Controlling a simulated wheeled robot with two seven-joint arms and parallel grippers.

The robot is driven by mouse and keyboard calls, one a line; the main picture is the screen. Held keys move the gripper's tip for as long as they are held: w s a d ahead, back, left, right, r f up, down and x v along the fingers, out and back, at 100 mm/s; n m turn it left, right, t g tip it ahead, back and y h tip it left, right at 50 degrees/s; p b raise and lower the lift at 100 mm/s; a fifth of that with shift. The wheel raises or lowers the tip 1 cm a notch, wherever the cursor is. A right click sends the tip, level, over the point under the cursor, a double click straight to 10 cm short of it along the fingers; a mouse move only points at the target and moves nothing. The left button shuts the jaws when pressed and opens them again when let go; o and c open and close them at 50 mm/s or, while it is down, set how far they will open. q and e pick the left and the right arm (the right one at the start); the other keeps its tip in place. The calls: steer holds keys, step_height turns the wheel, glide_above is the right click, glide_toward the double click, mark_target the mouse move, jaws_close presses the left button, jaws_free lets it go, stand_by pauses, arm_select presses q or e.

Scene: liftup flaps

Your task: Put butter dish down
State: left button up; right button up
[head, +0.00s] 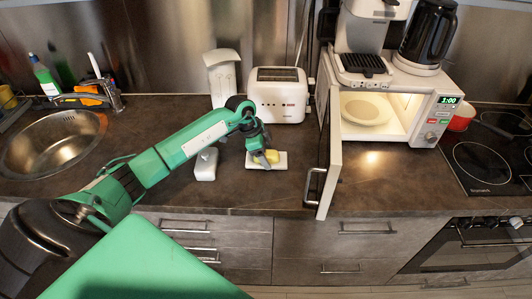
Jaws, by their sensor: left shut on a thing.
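The butter dish (281,164) is a white rectangular plate with a yellow block of butter (271,155) on it. It is at the counter in front of the toaster; I cannot tell whether it rests on the surface or is slightly above it. My left gripper (264,163) comes in from the left and is shut on the dish, hiding part of its left side. A white lid-like piece (206,164) sits on the counter to the left of the dish. My right gripper is not in view.
A white toaster (278,94) stands behind the dish. To the right, a microwave (375,110) has its door (329,150) open, jutting over the counter's front, with a round plate (366,109) inside. A sink (52,143) is at left, a stove (480,164) at right. The counter left of the lid is clear.

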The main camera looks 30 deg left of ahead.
arm_select(q)
steer(key=shift+f, duration=0.2)
steer(key=o, duration=1.3)
steer(key=shift+a+r, duration=0.2)
steer(key=shift+r, duration=0.25)
steer(key=b+v, duration=0.2)
steer(key=v, duration=0.9)
steer(key=shift+s, duration=0.15)
